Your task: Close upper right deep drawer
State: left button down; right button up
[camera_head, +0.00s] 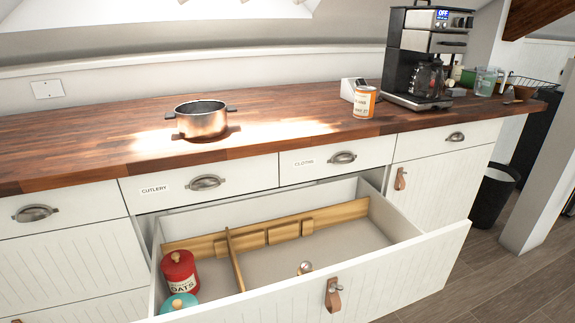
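A deep white drawer (420,246) stands pulled far out below two shallow shut drawers labelled "CUTLERY" (222,182) and "CLOTHS" (340,160). Its front panel has a leather pull (333,294) near the middle. Inside are wooden dividers (236,259), a red "OATS" canister (180,273) and a teal-lidded canister (180,302) at the left end. A small shiny round thing (305,267) shows near the front wall; I cannot tell what it is. The canisters' lower parts are partly hidden. Neither of my grippers is in view.
A shut cupboard (440,180) stands right of the open drawer. A black bin (492,195) and a white post (540,180) are at the right.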

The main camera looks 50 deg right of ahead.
aim_at(383, 264)
jog(key=z, duration=1.7)
